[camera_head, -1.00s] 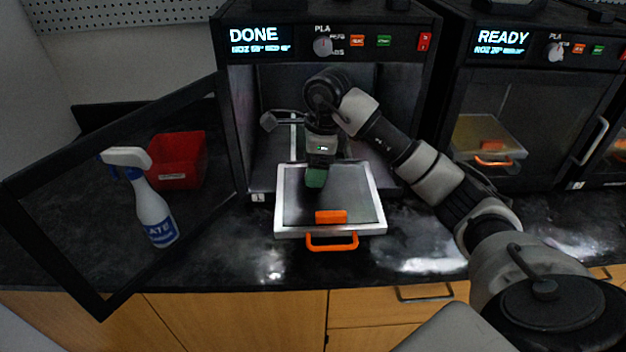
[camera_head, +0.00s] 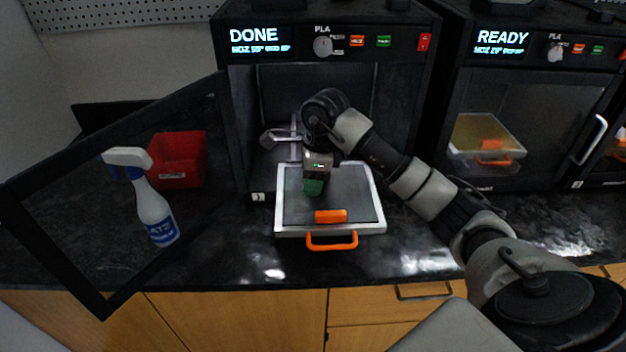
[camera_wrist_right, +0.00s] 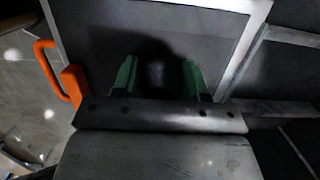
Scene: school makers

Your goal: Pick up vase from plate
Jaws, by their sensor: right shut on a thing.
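The vase is hard to make out in the head view. I cannot tell whether it touches the plate. My left gripper is not in view.
The printer (camera_head: 248,130) reads DONE; its door (camera_head: 215,90) stands open to the left. Behind the door glass are a spray bottle (camera_head: 152,205) and a red bin (camera_head: 178,160). A second, closed printer (camera_head: 465,110) stands at right. Counter in front is clear.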

